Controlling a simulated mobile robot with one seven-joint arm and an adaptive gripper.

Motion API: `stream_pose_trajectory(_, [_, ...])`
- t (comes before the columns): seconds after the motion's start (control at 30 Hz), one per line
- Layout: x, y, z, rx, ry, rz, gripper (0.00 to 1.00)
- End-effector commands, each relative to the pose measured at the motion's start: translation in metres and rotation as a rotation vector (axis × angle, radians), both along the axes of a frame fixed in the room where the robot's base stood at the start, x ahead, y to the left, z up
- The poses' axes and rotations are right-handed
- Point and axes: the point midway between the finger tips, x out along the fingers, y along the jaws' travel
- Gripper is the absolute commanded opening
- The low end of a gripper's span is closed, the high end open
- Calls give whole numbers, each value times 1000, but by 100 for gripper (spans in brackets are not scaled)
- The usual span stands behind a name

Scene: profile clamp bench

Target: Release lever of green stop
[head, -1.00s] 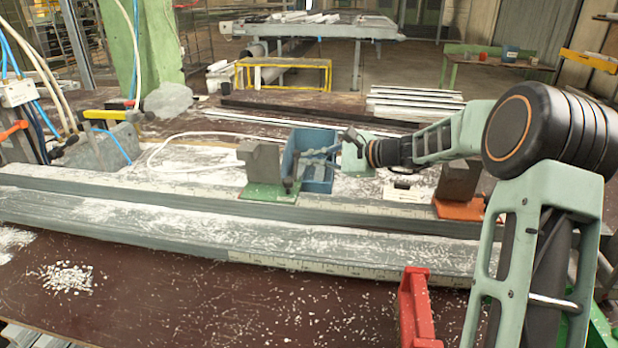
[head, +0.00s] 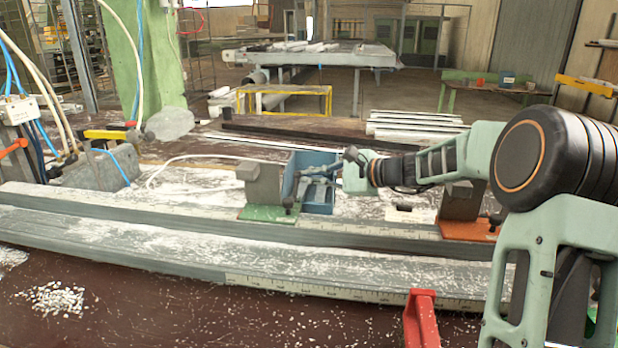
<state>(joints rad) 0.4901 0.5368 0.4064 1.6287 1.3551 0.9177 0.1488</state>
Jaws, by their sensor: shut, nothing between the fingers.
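The green stop is a grey block (head: 262,185) on a green base plate (head: 268,213), sitting on the rear grey profile rail. A dark lever with a black knob (head: 289,203) shows at the right side of its base. My gripper (head: 303,181) is shut and empty, its fingers pointing left and down just right of the block. The fingertips are close to the lever's upper end; I cannot tell whether they touch it. The dark stem and fingers overlap, so the lever's exact angle is unclear.
A blue bin (head: 318,199) stands behind the gripper. A second grey stop on an orange base (head: 470,230) is to the right, partly behind my arm. A red clamp part (head: 420,318) rises at the front. White chips lie on the rails and brown bench (head: 180,315).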

Motion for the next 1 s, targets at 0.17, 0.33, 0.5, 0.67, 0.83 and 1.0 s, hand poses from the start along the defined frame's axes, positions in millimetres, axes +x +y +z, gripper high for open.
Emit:
stream_pose_trajectory(0.17, [0, 2, 10, 1, -3, 3, 0])
stream_pose_trajectory(0.33, [0, 3, 41, 2, -9, 6, 0])
stream_pose_trajectory(0.5, [0, 2, 73, 0, -7, 4, 0])
stream_pose_trajectory(0.67, [0, 1, 92, 0, -3, 3, 0])
stream_pose_trajectory(0.83, [0, 1, 100, 1, 0, 2, 0])
stream_pose_trajectory(1.0, [0, 0, 100, 1, 1, 0, 0])
